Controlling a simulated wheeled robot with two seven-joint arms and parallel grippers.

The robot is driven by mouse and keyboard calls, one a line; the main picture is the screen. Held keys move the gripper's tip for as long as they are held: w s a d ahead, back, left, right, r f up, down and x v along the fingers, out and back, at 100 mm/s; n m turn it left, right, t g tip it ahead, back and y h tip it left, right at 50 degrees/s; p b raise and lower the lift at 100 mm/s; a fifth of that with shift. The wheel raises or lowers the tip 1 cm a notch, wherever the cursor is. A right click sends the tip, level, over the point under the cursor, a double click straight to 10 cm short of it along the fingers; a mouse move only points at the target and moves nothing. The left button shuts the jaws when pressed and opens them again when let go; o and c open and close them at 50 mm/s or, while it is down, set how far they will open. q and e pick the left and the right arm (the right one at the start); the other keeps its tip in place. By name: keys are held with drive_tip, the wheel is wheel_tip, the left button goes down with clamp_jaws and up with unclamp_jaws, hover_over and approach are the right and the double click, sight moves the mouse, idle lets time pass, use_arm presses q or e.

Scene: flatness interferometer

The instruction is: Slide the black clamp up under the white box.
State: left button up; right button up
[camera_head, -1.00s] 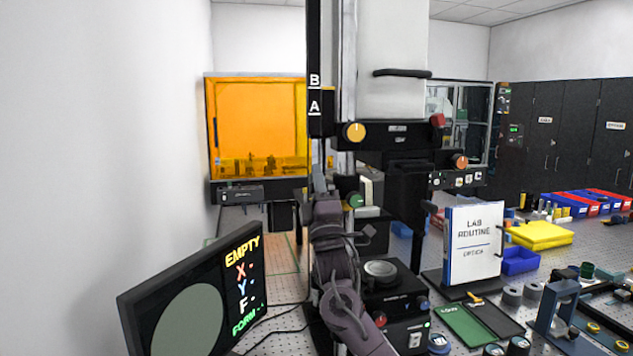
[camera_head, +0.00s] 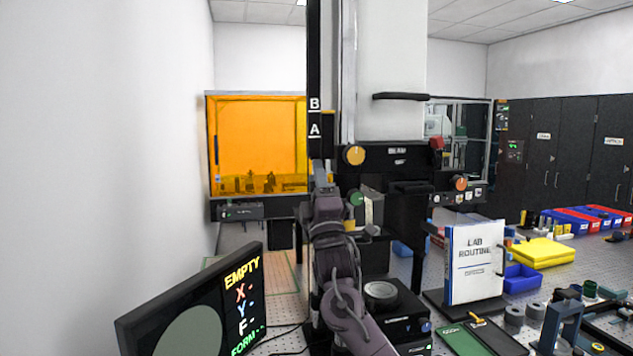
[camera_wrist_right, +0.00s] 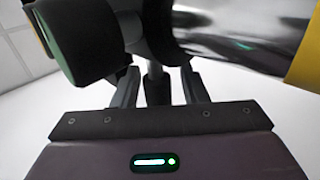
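The black clamp (camera_head: 371,231) with a green knob (camera_head: 357,198) sits on the upright column, below the black carriage. The white box (camera_head: 390,60) is at the top, above that carriage, and a gap shows between clamp and carriage. My right gripper (camera_head: 322,172) is at the column, left of the green knob. In the right wrist view, its two fingers (camera_wrist_right: 155,85) stand either side of a dark part of the clamp, and the green knob is close at upper left. Much of the clamp is hidden behind my right arm. My left gripper is out of view.
A black stage (camera_head: 382,293) stands below. A monitor (camera_head: 200,310) is at lower left, a lab routine board (camera_head: 474,262) at right. Several small parts crowd the right of the table.

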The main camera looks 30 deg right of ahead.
idle(0.4)
drive_tip(key=s+a+f+m+g+y+b, duration=0.1)
drive_tip(key=s+a+f+g, duration=0.1)
drive_tip(key=f, duration=0.9)
drive_tip(key=s+a+f+m+g+y+b, duration=0.2)
drive_tip(key=s+a+f+g, duration=0.1)
drive_tip(key=f, duration=0.8)
drive_tip(key=s+a+f+m+g+y+b, duration=0.1)
drive_tip(key=s+a+f+m+g+b, duration=0.1)
drive_tip(key=f, duration=0.9)
drive_tip(key=shift+s+a+f+g, duration=0.15)
drive_tip(key=shift+s+a+g, duration=0.35)
drive_tip(key=shift+g, duration=0.3)
